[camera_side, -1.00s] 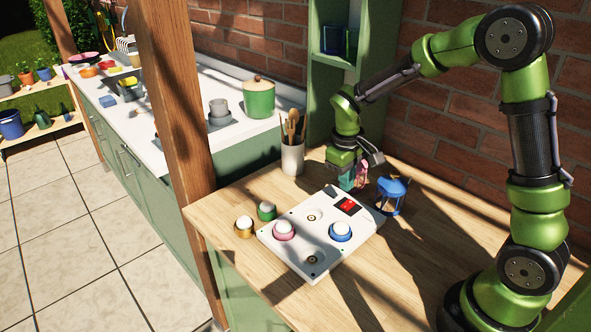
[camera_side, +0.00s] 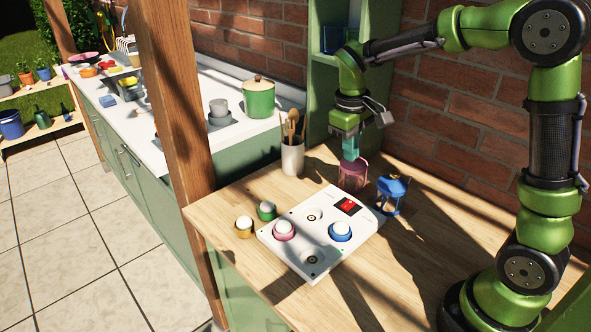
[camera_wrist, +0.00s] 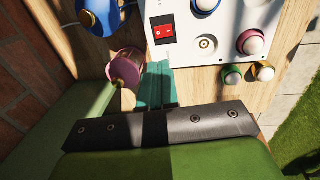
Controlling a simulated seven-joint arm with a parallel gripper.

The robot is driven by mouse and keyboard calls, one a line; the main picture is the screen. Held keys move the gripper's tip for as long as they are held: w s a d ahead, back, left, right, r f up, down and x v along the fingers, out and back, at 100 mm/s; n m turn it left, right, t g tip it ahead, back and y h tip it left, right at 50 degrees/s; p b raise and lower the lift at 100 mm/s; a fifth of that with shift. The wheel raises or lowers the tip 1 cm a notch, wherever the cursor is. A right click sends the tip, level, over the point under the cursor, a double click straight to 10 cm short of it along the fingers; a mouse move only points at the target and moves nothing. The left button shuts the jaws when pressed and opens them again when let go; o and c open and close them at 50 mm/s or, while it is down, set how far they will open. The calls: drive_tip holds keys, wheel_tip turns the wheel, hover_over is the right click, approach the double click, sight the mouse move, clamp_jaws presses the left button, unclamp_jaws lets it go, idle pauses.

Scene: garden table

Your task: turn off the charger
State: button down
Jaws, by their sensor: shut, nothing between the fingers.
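The charger (camera_side: 300,262) is a white box on the wooden table. It holds a pink-based white bulb-like piece (camera_side: 284,230), a blue-based one (camera_side: 341,231) and two bare round sockets. Its red switch (camera_side: 348,206) sits in a dark frame at the far corner; it also shows in the wrist view (camera_wrist: 163,27). The switch's position is too small to tell. My gripper (camera_side: 350,158) is shut and empty, pointing down above the table beyond the charger's switch end. In the wrist view its teal fingers (camera_wrist: 158,85) are together, apart from the switch.
A pink lantern (camera_side: 352,176) stands close beside my fingers, and a blue lantern (camera_side: 391,194) stands right of the charger. Green (camera_side: 267,211) and yellow (camera_side: 243,226) based pieces stand left. A utensil pot (camera_side: 292,158) is behind. The front right table is clear.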

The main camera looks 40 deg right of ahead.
sight(346, 207)
drive_tip(key=shift+d, duration=0.15)
drive_tip(key=f, duration=0.4)
drive_tip(key=d+f, duration=0.1)
drive_tip(key=f, duration=0.9)
drive_tip(key=shift+d, duration=0.35)
drive_tip(key=shift+d+f, duration=0.15)
drive_tip(key=shift+f, duration=0.25)
drive_tip(key=shift+s+a, duration=0.1)
drive_tip(key=shift+a, duration=0.95)
